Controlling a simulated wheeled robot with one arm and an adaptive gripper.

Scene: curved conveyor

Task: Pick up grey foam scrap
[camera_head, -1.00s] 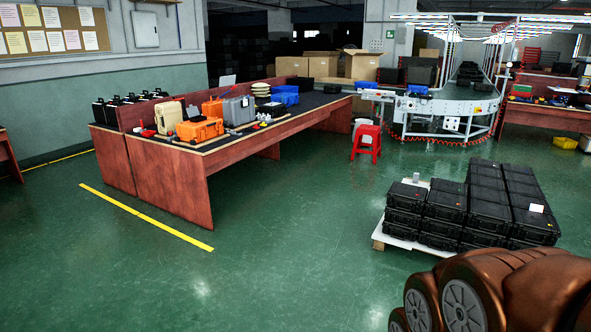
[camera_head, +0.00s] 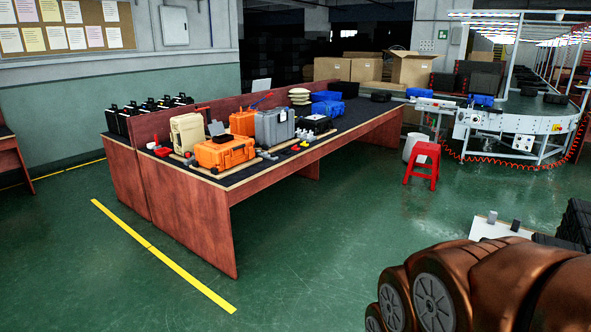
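I cannot make out a grey foam scrap for certain. Small grey and white pieces (camera_head: 267,155) lie on the wooden table (camera_head: 190,215), in front of a grey case (camera_head: 274,127) and right of an orange case (camera_head: 224,154). They are too small to name. Two small grey pieces (camera_head: 516,225) also show by a white board (camera_head: 490,229) at the lower right; I cannot tell what they are. My copper-coloured arm fills the lower right corner. My gripper is out of view.
Black cases (camera_head: 577,222) are stacked at the right edge, partly behind my arm. A red stool (camera_head: 423,165) and a white bin (camera_head: 412,147) stand past the table's right end. The conveyor (camera_head: 500,128) is at the back right. Green floor (camera_head: 330,240) is clear before the table.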

